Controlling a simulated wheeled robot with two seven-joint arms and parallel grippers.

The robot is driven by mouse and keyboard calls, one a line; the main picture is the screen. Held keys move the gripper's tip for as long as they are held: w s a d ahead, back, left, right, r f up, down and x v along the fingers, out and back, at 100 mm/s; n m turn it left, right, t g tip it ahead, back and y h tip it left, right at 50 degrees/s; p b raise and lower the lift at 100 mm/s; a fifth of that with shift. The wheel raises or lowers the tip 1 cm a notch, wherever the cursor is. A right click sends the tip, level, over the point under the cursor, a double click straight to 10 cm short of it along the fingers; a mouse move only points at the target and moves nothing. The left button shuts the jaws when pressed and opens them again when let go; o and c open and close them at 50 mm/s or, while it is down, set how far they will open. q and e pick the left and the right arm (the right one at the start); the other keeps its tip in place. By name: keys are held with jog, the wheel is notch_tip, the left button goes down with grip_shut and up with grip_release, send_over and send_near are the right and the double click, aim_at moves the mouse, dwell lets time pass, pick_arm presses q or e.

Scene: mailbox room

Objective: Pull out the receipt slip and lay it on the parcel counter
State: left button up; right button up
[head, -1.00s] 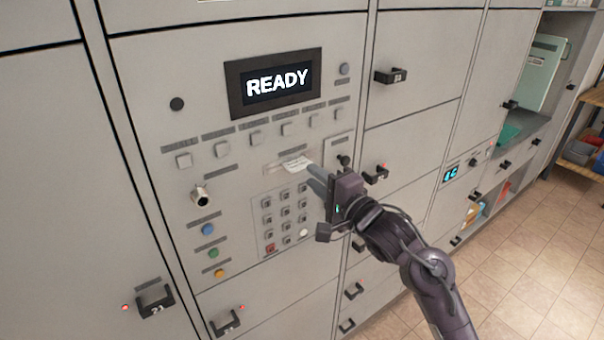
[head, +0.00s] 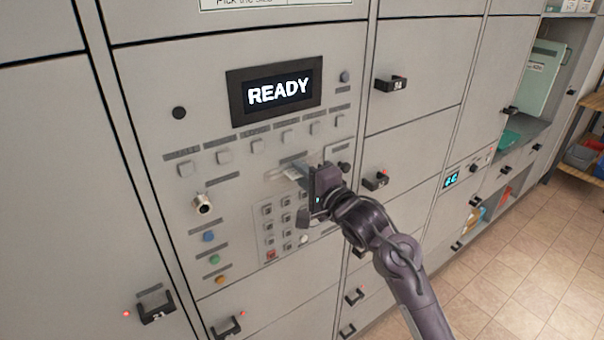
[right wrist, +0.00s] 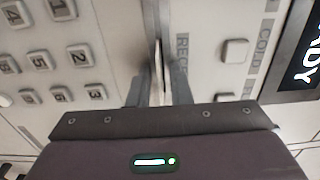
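The receipt slip (head: 291,173) is a small white paper sticking out of a slot in the grey locker panel, below the row of square buttons. My right gripper (head: 307,177) is at the slip, its body hiding part of it. In the right wrist view the slip (right wrist: 158,72) shows nearly edge-on between the two fingers of the right gripper (right wrist: 158,90). A gap shows between the fingers, so they look open around the slip. A grey counter surface (head: 533,131) shows at the far right; I cannot tell if it is the parcel counter. My left gripper is not in view.
A READY display (head: 275,92) is above the slot. Locker handles (head: 375,181) stick out to the right. The tiled floor (head: 530,260) at right looks clear.

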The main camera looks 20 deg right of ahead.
grip_shut()
jog(key=p+v, duration=0.4)
jog(key=v, duration=0.5)
dwell(0.8)
dwell(0.3)
